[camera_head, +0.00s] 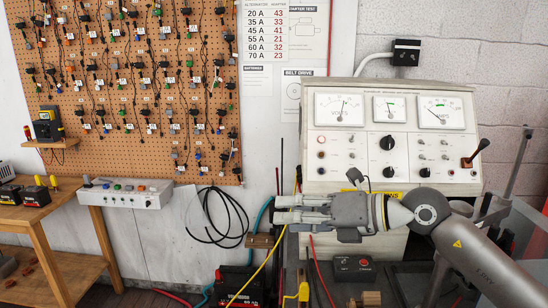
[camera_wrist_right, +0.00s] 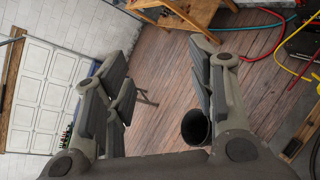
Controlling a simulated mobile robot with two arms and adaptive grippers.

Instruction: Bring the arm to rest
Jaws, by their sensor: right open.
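My right arm comes in from the right in the head view, and its gripper (camera_head: 278,208) points left in front of the test bench. In the right wrist view the same gripper (camera_wrist_right: 165,85) has its two fingers wide apart. Nothing is between the fingers; the wooden floor shows through the gap. The gripper hangs in the air, apart from the things around it. My left arm and gripper do not show in either view.
A white test bench (camera_head: 340,165) with gauges stands behind the right gripper. A wooden table (camera_head: 60,222) with batteries is at the left. A black bucket (camera_wrist_right: 195,128) stands on the floor. Yellow, red and teal cables (camera_head: 262,268) hang near the bench. A pegboard (camera_head: 130,60) covers the wall.

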